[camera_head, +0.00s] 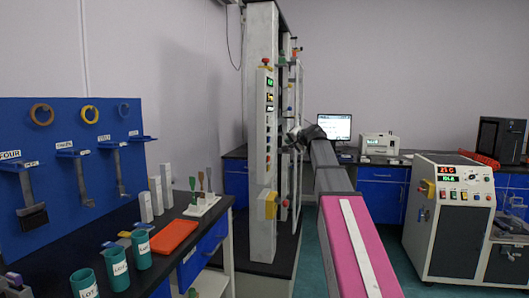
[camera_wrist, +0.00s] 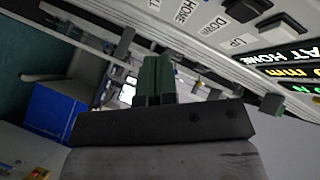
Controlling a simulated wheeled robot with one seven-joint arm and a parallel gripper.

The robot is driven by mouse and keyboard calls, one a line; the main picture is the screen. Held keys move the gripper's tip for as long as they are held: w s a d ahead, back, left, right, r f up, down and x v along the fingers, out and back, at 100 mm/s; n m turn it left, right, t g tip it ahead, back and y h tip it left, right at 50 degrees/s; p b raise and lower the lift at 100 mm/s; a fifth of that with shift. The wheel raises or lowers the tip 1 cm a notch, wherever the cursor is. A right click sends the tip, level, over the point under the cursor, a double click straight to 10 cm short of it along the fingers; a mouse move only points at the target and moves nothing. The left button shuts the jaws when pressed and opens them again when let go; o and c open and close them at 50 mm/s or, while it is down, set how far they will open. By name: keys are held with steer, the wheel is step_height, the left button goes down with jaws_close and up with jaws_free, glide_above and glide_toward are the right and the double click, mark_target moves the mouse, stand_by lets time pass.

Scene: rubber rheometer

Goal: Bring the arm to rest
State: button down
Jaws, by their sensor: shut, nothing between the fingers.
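My arm stretches forward from the lower right of the head view, and its far end (camera_head: 302,134) reaches the tall grey testing machine (camera_head: 262,130). In the wrist view my gripper (camera_wrist: 158,60) shows its two dark green fingers side by side, shut with nothing between them. The machine's panel (camera_wrist: 225,30) fills the upper right of the wrist view, with buttons marked HOME, UP and DOWN and a lit display reading AT HOME. The fingers are apart from the buttons in the picture; the exact distance cannot be told.
On the left stands a bench with a blue tool board (camera_head: 70,160), green cups (camera_head: 115,268), an orange tray (camera_head: 174,236) and a white specimen rack (camera_head: 202,205). A white rheometer cabinet (camera_head: 448,215) stands at the right. A monitor (camera_head: 335,126) is at the back.

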steer(key=s+a+f+n+g+h, duration=0.15)
steer(key=s+f, duration=0.25)
steer(key=f, duration=0.7)
steer(key=s+a+f+g+h, duration=0.1)
steer(key=s+f+g, duration=0.25)
steer(key=f, duration=0.75)
steer(key=s+a+f+n+g+h, duration=0.1)
steer(key=s+f, duration=0.4)
steer(key=f, duration=0.6)
steer(key=s+d+f+n+g+h, duration=0.1)
steer(key=s+f+n+g+h, duration=0.2)
steer(key=s+f, duration=2.1)
steer(key=g, duration=0.4)
steer(key=shift+d+h, duration=0.25)
steer(key=shift+h, duration=0.1)
steer(key=shift+n, duration=0.25)
